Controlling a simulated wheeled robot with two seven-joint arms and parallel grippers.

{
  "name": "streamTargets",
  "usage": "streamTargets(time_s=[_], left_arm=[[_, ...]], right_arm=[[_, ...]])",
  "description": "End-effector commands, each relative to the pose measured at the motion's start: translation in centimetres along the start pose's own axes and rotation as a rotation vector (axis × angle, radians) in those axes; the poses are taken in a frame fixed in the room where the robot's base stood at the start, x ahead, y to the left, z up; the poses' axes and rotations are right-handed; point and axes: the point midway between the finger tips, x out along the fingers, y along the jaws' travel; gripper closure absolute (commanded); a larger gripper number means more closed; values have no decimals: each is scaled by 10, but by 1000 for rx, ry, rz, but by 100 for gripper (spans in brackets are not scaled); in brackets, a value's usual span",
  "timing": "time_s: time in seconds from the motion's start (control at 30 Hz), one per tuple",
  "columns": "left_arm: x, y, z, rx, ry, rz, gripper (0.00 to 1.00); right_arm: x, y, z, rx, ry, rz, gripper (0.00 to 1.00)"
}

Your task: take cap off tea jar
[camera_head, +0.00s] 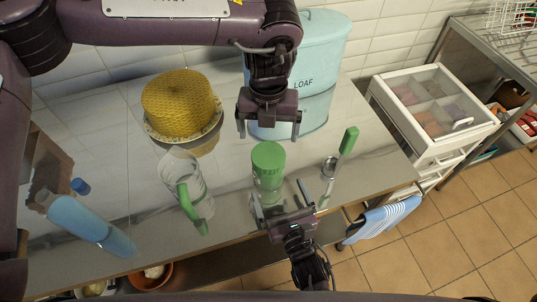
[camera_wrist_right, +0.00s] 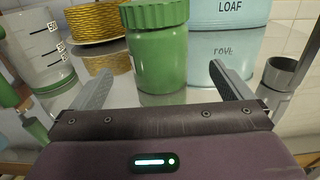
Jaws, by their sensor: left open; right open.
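The green tea jar (camera_head: 268,185) stands upright on the steel table, with its ridged green cap (camera_head: 268,155) on top. In the right wrist view the jar (camera_wrist_right: 158,60) is straight ahead under the cap (camera_wrist_right: 155,13). My left gripper (camera_head: 268,136) points down, open and empty, appearing just behind and above the cap in the head view. My right gripper (camera_head: 278,192) is open at the jar's near side, low by the table's front edge. In its wrist view its fingers (camera_wrist_right: 162,70) lie to either side of the jar's lower body; contact is not visible.
A clear jug (camera_head: 180,170) with a green handle stands left of the jar. A metal cup (camera_head: 329,166) and green-handled utensil (camera_head: 348,142) are to the right. Behind are a yellow woven item (camera_head: 180,100) and a blue LOAF bin (camera_head: 325,45). A blue bottle (camera_head: 85,222) is at far left.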

Motion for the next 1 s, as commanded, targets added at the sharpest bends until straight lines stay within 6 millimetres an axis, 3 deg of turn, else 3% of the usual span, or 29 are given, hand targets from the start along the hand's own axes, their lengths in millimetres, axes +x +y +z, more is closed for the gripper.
streamTargets(time_s=[0.3, 0.5, 0.87, 1.0], left_arm=[[0, 0, 0, 1, 0, 0, 7], [0, 0, 0, 0, 0, -1, 7], [0, 0, 0, 1, 0, -1, 7], [0, 0, 0, 1, 0, -1, 7]], right_arm=[[47, 0, 1, -1, -2, -1, 1], [68, 0, 1, 0, -1, 0, 1], [73, 0, 0, 1, 0, 0, 1], [73, 0, 0, 0, 0, 0, 18]])
